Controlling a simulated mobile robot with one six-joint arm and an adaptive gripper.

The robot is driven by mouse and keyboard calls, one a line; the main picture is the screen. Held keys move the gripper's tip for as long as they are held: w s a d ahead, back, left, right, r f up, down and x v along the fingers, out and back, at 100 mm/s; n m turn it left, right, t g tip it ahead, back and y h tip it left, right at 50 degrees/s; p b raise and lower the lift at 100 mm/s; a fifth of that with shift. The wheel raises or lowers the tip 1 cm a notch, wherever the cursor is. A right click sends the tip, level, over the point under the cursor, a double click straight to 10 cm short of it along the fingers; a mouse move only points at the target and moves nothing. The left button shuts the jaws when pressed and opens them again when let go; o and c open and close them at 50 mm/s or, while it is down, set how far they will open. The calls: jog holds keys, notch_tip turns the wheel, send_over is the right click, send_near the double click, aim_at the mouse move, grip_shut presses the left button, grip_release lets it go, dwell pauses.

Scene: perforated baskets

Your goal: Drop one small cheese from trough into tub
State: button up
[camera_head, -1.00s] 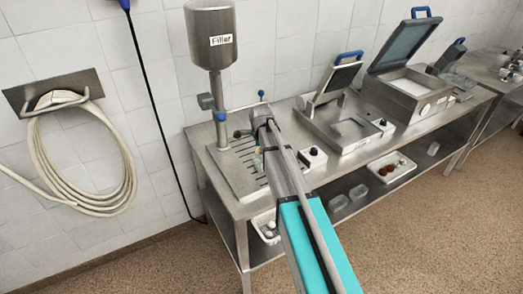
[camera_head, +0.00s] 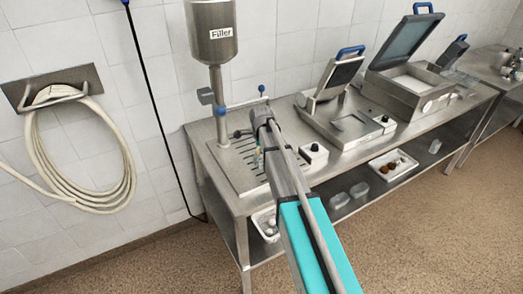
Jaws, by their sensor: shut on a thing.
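My arm runs from the bottom of the picture up to the metal workbench (camera_head: 222,187), its grey far end over the slotted drain plate. The gripper's fingers and anything between them do not show; the arm hides that area. A small white perforated basket (camera_head: 257,226) sits on the lower shelf, left of my arm and partly covered by it. Small pale round pieces (camera_head: 270,224), perhaps cheeses, lie in it. I cannot tell which container is the trough.
A filler (camera_head: 212,32) on a post stands at the bench's left end. A white tray (camera_head: 406,171) with brown round things lies on the lower shelf. A hose (camera_head: 36,160) hangs at left. The front floor is clear.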

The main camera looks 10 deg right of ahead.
jog(key=o, duration=1.2)
jog(key=shift+c, duration=0.2)
jog(key=shift+r, duration=0.1)
dwell(0.4)
jog(key=shift+w+p+v, duration=0.25)
jog(key=shift+p+v, duration=1.05)
jog(key=shift+p, duration=0.05)
jog(key=shift+w+p+v, duration=0.3)
jog(key=shift+p+v, duration=0.95)
jog(key=shift+p, duration=0.05)
jog(key=shift+w+p+v, duration=0.25)
jog(key=shift+p+v, duration=1.05)
jog(key=shift+p, duration=0.05)
jog(key=shift+d+r, duration=0.15)
jog(key=shift+s+d+f+n+g+b, duration=0.1)
jog(key=shift+s+f+n+g+b, duration=0.45)
jog(key=shift+s+n, duration=3.5)
jog(key=shift+s+f+n+g+b, duration=0.25)
jog(key=shift+s+f+n+b, duration=0.45)
jog(key=shift+s+n, duration=3.35)
jog(key=shift+s+d+f+n+g+b, duration=0.1)
jog(key=shift+s+f+n+g+b, duration=1.05)
jog(key=shift+s, duration=5.2)
